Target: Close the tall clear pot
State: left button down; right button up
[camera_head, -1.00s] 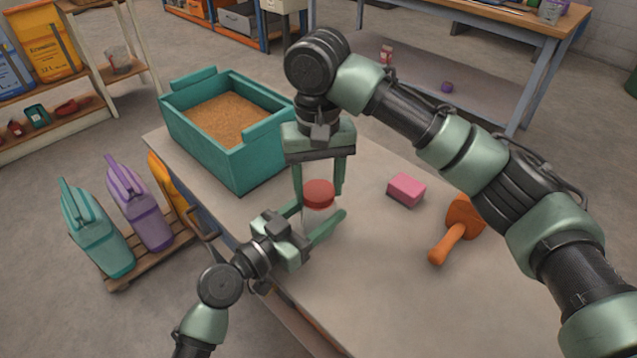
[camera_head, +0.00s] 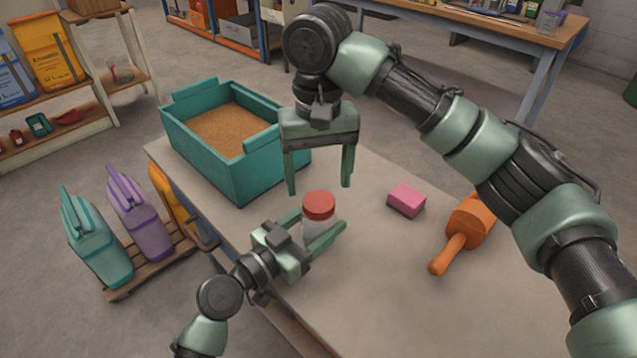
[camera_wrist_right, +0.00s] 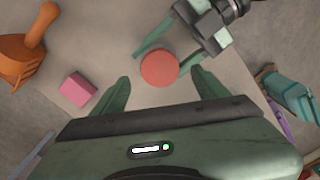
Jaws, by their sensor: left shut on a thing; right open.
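The tall clear pot (camera_head: 317,231) stands upright on the table between the fingers of my left gripper (camera_head: 316,232), which is shut on it. A red lid (camera_head: 319,205) sits on top of the pot and looks level. The lid also shows from above in the right wrist view (camera_wrist_right: 160,68). My right gripper (camera_head: 319,184) is open and empty, with its fingertips above the lid and apart from it. In the right wrist view, the fingers of my right gripper (camera_wrist_right: 162,84) are spread wide. The pot's lower part is mostly hidden by the left gripper.
A teal bin (camera_head: 240,165) of brown grain stands at the table's back left. A pink block (camera_head: 406,201) and an orange scoop (camera_head: 465,232) lie to the right. The table's front right is clear.

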aim_at(319, 201)
jog(key=shift+c, duration=0.3)
jog(key=n, duration=0.3)
jog(key=shift+r, duration=0.4)
jog(key=n, duration=0.2)
jog(key=r+n, duration=0.1)
jog(key=n, duration=0.5)
jog(key=shift+r, duration=0.4)
jog(key=n, duration=0.4)
jog(key=shift+r, duration=0.4)
jog(key=shift+f, duration=4)
jog(key=shift+c, duration=0.3)
